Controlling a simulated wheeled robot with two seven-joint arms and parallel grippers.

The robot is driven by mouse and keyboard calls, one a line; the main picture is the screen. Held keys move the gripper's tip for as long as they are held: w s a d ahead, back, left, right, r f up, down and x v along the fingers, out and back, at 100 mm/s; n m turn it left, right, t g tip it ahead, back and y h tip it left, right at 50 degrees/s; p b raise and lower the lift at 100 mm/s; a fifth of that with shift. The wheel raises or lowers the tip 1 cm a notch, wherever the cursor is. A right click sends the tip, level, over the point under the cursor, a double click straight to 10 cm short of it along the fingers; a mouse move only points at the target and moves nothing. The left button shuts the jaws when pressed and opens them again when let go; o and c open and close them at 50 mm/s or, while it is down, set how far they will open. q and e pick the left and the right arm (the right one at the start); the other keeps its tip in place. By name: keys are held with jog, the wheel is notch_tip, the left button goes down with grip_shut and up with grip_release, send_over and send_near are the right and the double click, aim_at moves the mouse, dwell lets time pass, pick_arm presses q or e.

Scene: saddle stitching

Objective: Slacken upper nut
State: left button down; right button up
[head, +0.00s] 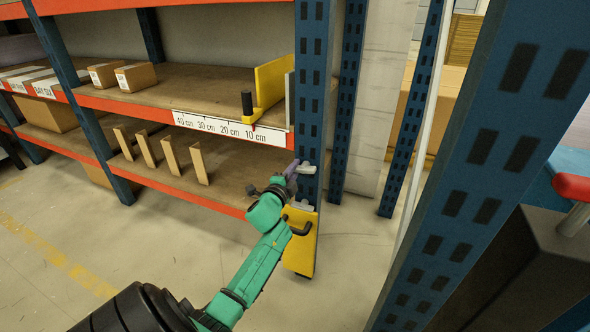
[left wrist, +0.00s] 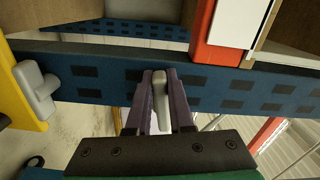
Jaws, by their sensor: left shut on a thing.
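The upper nut (head: 307,169) is a light grey wing-shaped nut on the front of the blue rack upright (head: 309,90). My left gripper (head: 293,168) reaches it from the left, with purple fingers. In the left wrist view the fingers of my left gripper (left wrist: 160,78) are shut on the upper nut (left wrist: 160,98), one on each side. A second, lower grey nut (head: 303,206) sits at the top of a yellow plate (head: 300,258) with a black handle. In the left wrist view the lower nut (left wrist: 38,90) is at the left, clear of the fingers. My right gripper is out of view.
An orange-edged shelf (head: 190,98) with a centimetre scale and a yellow stop (head: 270,82) lies left of the upright. Small boxes (head: 135,77) stand on it. A large blue post (head: 480,150) and a dark grey block (head: 520,265) fill the right side.

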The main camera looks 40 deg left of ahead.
pick_arm(q)
jog(key=c, duration=0.8)
grip_release()
jog(key=shift+f, duration=0.15)
jog(key=shift+c, duration=0.2)
jog(key=shift+o, duration=0.2)
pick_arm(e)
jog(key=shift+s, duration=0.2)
pick_arm(q)
jog(key=shift+s+d, duration=0.15)
jog(key=shift+s, duration=0.15)
jog(key=p+v, duration=0.2)
jog(key=v, duration=1.2)
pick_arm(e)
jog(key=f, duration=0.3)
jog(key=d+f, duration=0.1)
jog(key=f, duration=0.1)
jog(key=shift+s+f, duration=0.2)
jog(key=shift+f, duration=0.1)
